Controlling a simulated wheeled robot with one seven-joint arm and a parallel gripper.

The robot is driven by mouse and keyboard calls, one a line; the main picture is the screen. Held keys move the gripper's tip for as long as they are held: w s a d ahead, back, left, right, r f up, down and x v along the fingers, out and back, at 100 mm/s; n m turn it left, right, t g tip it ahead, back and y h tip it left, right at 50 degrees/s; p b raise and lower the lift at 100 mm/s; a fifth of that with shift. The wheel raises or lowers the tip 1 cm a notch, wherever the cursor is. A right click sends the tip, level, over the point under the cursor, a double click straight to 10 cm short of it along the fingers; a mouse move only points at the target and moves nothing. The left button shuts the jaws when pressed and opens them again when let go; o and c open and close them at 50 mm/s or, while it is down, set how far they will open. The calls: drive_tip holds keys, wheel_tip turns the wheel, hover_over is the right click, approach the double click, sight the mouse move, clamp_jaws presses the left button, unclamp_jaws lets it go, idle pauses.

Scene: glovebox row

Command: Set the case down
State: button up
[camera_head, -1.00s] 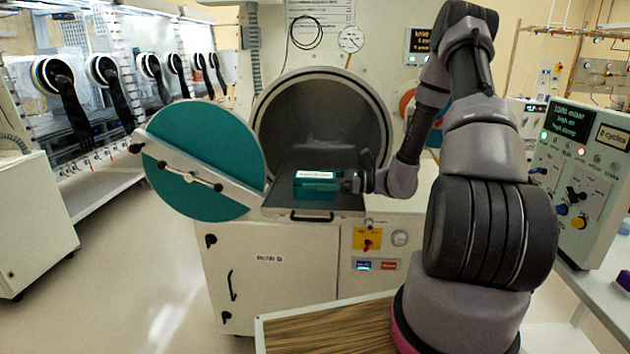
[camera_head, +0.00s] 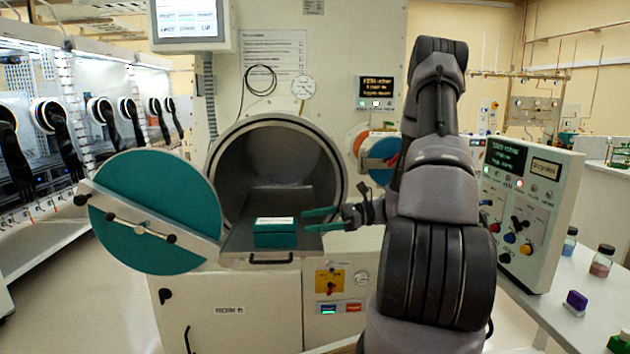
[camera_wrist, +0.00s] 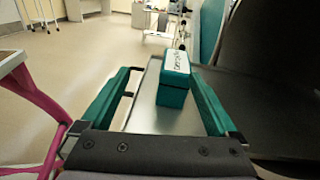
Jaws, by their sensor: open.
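The case, a small teal box with a white label on top (camera_head: 274,238), rests upright on the grey sliding tray (camera_head: 240,241) in front of the round chamber mouth. In the wrist view the case (camera_wrist: 174,92) stands on the tray (camera_wrist: 145,117), ahead of my jaws and apart from them. My gripper (camera_head: 305,220) is open and empty, with its teal fingers just right of the case. In the wrist view its two fingers (camera_wrist: 158,100) are spread wide.
The round teal door (camera_head: 150,195) stands swung open left of the chamber (camera_head: 275,165). A control panel (camera_head: 528,205) stands at the right, on a bench with jars and a purple-capped item (camera_head: 576,300). Glove ports line the left wall. The floor at left is clear.

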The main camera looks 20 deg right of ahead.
drive_tip(key=s+a+r+n+t+h, duration=0.1)
drive_tip(key=s+a+r+n+h, duration=0.1)
drive_tip(key=s+r+n+h, duration=0.5)
drive_tip(key=s+a+r+n+t+h, duration=0.2)
drive_tip(key=s+r+n+h, duration=0.5)
drive_tip(key=r, duration=1)
drive_tip(key=s+n, duration=0.1)
drive_tip(key=s, duration=0.2)
drive_tip(key=shift+s+a+r+n+h, duration=0.2)
drive_tip(key=shift+s+r+n+h, duration=0.1)
drive_tip(key=shift+s+n, duration=0.1)
